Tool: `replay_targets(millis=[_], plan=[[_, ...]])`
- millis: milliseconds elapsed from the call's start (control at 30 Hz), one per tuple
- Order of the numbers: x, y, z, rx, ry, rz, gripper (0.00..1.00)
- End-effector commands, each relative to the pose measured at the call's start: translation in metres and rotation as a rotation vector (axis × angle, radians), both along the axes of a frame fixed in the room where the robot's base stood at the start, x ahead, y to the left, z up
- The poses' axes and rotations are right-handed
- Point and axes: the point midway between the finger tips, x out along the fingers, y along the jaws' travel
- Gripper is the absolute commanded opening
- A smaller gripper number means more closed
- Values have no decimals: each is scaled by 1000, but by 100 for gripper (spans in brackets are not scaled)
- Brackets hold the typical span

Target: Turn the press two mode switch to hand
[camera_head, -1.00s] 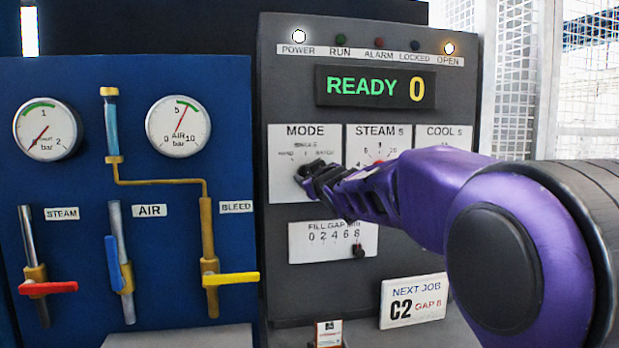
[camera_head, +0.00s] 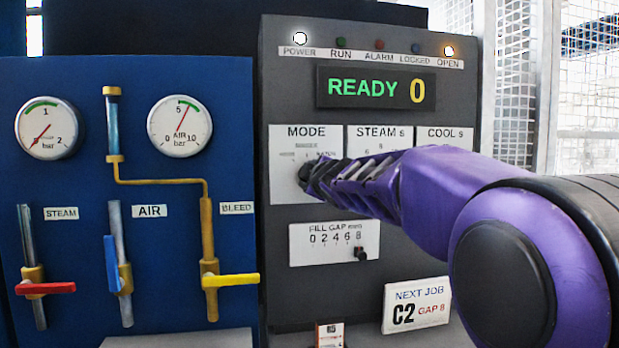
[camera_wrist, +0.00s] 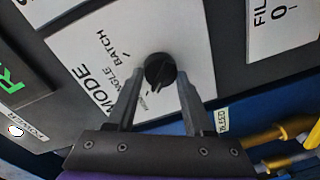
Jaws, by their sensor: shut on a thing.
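The mode switch is a round black knob (camera_wrist: 159,69) on the white MODE plate (camera_wrist: 90,65), with SINGLE, BATCH and a small hand label printed around it. My gripper (camera_wrist: 161,76) has one finger on each side of the knob and is shut on it. The knob's pointer lies toward the small hand label in the wrist view, but its exact alignment is hard to tell. In the head view my gripper (camera_head: 322,178) reaches the MODE plate (camera_head: 285,180) from the right and hides most of the knob.
The display (camera_head: 376,88) reads READY 0. The POWER and OPEN lamps are lit. The fill gap slider (camera_head: 361,254) is just below my gripper. A blue panel (camera_head: 80,180) with gauges and valve handles stands at left, and mesh fencing (camera_head: 515,80) at right.

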Motion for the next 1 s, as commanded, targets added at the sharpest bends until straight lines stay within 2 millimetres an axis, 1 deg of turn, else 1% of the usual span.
replay_targets(millis=[500, 533, 600, 667, 700, 1000], plan=[[0, 1, 1, -18, -8, 2, 0], [0, 1, 1, -18, -8, 2, 57], [0, 0, 1, -18, -8, 2, 70], [0, 0, 1, -19, -7, 1, 81], [0, 0, 1, -19, -7, 1, 82], [0, 0, 0, -18, -6, 0, 82]])
